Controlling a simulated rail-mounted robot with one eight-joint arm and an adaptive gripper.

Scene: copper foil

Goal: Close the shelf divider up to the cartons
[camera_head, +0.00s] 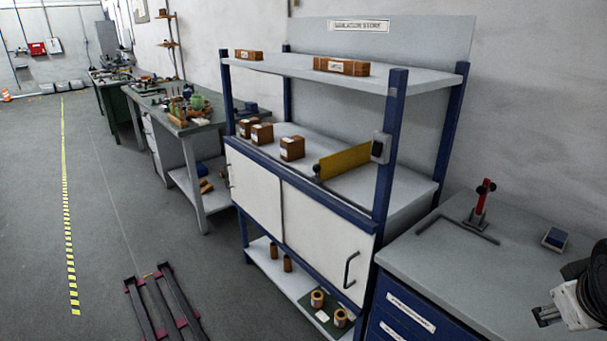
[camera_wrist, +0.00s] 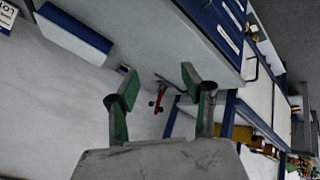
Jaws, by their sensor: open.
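The shelf divider (camera_head: 346,160) is a yellow upright plate on the middle shelf (camera_head: 375,183), with a dark knob (camera_head: 317,170) at its front end. Three brown cartons, a left one (camera_head: 245,128), a middle one (camera_head: 262,134) and a right one (camera_head: 292,148), stand left of it. A gap of bare shelf separates the right carton from the divider. My gripper (camera_head: 542,316) is at the lower right, over the side cabinet and far from the divider. In the wrist view my gripper (camera_wrist: 161,95) is open, with nothing between its green-padded fingers.
A blue post (camera_head: 390,150) with a grey box (camera_head: 381,147) stands right of the divider. The upper shelf (camera_head: 300,62) bears two long brown boxes. A red-handled tool (camera_head: 482,200) and a small blue-topped item (camera_head: 556,238) sit on the side cabinet (camera_head: 450,255).

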